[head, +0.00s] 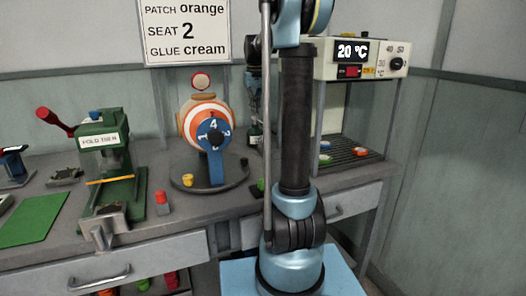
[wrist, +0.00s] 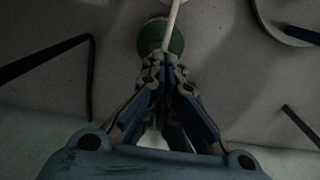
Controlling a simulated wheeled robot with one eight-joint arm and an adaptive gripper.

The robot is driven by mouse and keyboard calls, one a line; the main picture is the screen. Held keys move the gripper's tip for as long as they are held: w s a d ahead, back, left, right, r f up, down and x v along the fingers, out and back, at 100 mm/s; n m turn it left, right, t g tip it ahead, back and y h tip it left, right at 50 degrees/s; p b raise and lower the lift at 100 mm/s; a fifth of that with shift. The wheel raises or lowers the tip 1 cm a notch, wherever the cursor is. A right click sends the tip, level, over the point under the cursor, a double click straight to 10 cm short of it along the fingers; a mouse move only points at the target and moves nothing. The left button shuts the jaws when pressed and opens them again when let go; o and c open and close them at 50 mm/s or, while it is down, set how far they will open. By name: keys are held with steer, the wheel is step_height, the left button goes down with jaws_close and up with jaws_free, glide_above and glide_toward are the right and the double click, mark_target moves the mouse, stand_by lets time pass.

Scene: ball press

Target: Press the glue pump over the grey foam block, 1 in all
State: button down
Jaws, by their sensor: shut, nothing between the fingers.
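My gripper (wrist: 164,64) is shut and empty in the wrist view. Its fingertips overlap the near side of a round green thing (wrist: 176,42), which looks like the glue pump seen from above. A pale rod, perhaps its spout, runs from it to the top edge of the picture. I cannot tell whether the fingertips touch the pump or are above it. In the head view my own arm hides most of this spot; a little green (head: 261,185) shows beside it on the bench. I cannot make out the grey foam block in either view.
A sign (head: 187,32) reads patch orange, seat 2, glue cream. A green press (head: 105,160) stands left, a striped ball (head: 203,124) on a round stand in the middle, and an oven-like unit (head: 362,62) reading 20 °C at the right. A red-topped block (head: 162,202) stands near the bench front.

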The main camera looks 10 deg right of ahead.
steer(key=shift+f, duration=0.65)
steer(key=shift+f, duration=0.7)
steer(key=shift+r, duration=1.6)
steer(key=shift+r, duration=3)
steer(key=shift+s, duration=0.1)
